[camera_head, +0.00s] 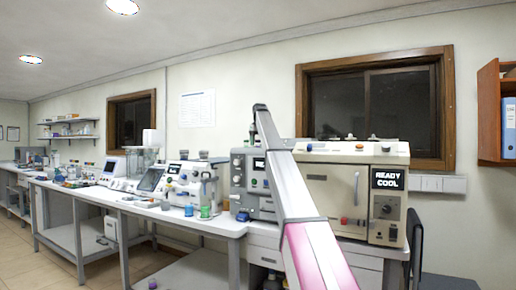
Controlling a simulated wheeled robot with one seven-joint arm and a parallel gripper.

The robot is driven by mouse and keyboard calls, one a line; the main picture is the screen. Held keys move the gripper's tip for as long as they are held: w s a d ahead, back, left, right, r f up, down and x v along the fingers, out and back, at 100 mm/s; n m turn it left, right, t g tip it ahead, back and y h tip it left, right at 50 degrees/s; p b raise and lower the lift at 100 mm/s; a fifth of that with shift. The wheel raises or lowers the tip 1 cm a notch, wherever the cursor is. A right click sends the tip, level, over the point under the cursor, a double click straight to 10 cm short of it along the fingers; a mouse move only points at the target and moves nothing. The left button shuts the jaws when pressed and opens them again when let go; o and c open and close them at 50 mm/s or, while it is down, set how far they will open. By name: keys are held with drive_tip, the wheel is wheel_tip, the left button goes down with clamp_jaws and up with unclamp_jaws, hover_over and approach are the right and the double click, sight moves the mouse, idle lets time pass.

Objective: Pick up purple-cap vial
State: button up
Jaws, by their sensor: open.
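A small purple item (152,284) shows at the bottom edge, low by the bench's lower shelf. It may be the purple-cap vial, but it is too small and cut off to tell. My arm rises from the bottom right of centre to a dark joint high in front of the wall. My gripper cannot be made out; the arm hides what is behind it.
A long white bench (135,200) runs along the wall with several instruments. Near its front edge stand a blue container (189,210) and a green one (205,212). A beige instrument (335,190) reading "READY COOL" stands right of my arm. Tiled floor (30,255) is clear at left.

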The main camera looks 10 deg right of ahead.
drive_tip(key=c, duration=1)
drive_tip(key=shift+r, duration=0.1)
